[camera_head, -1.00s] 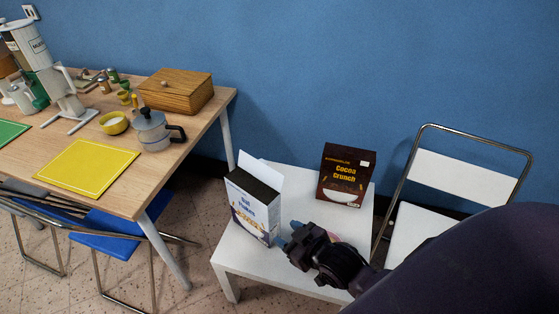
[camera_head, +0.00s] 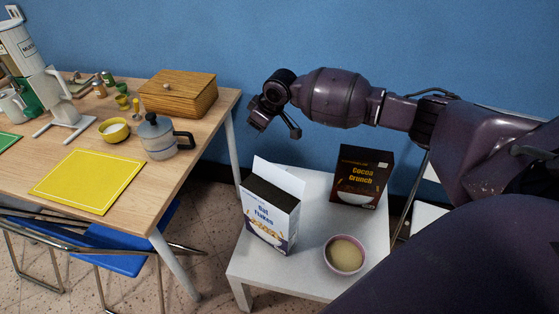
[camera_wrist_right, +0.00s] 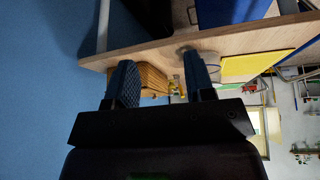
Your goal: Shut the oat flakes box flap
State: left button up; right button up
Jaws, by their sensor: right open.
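The white Oat Flakes box (camera_head: 268,222) stands upright on the small white table in the head view. Its top is open and dark inside, and its white flap (camera_head: 279,174) stands up at the back edge. My right gripper (camera_head: 275,124) is up in front of the blue wall, above and apart from the box. It is open and empty; its two fingers also show apart in the right wrist view (camera_wrist_right: 158,75). The box is not visible in the right wrist view. My left gripper is not in view.
The brown Cocoa Crunch box (camera_head: 361,177) and a pink bowl (camera_head: 345,254) share the white table (camera_head: 312,215) with the oat box. The wooden table (camera_head: 155,205) at left carries a wooden box (camera_head: 178,92), a moka pot (camera_head: 157,137) and a yellow mat (camera_head: 86,180).

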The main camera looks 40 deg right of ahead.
aim_at(279, 166)
jog(key=s+d+m+g+y, duration=0.1)
jog(key=s+d+m+g, duration=0.1)
jog(key=s+d+g, duration=0.4)
pick_arm(q)
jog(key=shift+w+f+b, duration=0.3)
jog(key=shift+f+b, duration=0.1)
jog(key=shift+b, duration=0.35)
pick_arm(e)
jog(key=x, duration=1)
jog(key=shift+s+a, duration=0.25)
jog(key=shift+a, duration=0.05)
